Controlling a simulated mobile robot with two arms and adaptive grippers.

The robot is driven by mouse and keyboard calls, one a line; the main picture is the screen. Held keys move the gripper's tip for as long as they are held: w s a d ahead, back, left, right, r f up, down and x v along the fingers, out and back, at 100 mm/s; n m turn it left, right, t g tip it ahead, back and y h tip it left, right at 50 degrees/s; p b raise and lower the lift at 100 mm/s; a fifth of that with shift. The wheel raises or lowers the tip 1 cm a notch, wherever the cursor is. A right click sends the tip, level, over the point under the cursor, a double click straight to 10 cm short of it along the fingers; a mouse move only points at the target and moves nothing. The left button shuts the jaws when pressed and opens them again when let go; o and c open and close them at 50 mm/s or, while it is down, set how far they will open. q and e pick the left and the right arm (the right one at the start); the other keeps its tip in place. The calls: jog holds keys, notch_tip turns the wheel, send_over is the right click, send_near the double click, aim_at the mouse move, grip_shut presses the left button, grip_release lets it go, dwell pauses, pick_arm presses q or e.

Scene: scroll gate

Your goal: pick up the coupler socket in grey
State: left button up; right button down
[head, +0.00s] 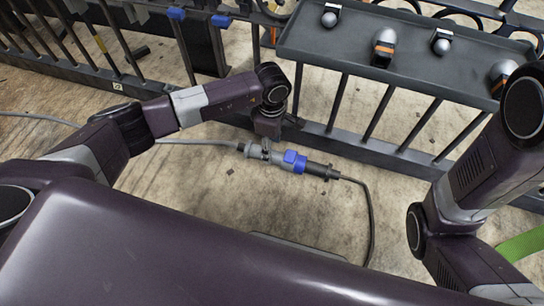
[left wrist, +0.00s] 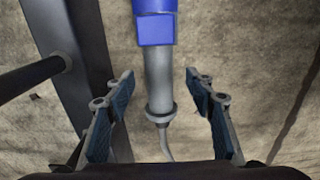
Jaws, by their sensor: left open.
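The grey coupler socket (head: 252,152) lies low over the wooden floor, joined to a blue part (head: 294,160). A grey cable runs left from it. My left gripper (head: 266,148) is right above the socket in the head view and partly hides it. In the left wrist view the grey socket (left wrist: 158,84) stands between the two open fingers of my left gripper (left wrist: 160,88), with a visible gap on each side. The blue part (left wrist: 154,26) is at the top of that view. My right gripper is not in view.
A dark barred railing (head: 365,148) stands behind the coupler. A grey tray (head: 350,47) on it holds several small objects, some with orange bands. A dark plug (head: 322,170) with a black cable extends right of the blue part. The floor in front is mostly clear.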

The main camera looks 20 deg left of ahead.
pick_arm(q)
notch_tip(320, 180, down, 4)
jog(key=b, duration=0.3)
jog(key=shift+w+f+b, duration=0.1)
jog(key=shift+f+b, duration=0.15)
jog(key=shift+b, duration=0.15)
jog(key=shift+r, duration=0.1)
jog(key=shift+c, duration=0.3)
grip_shut()
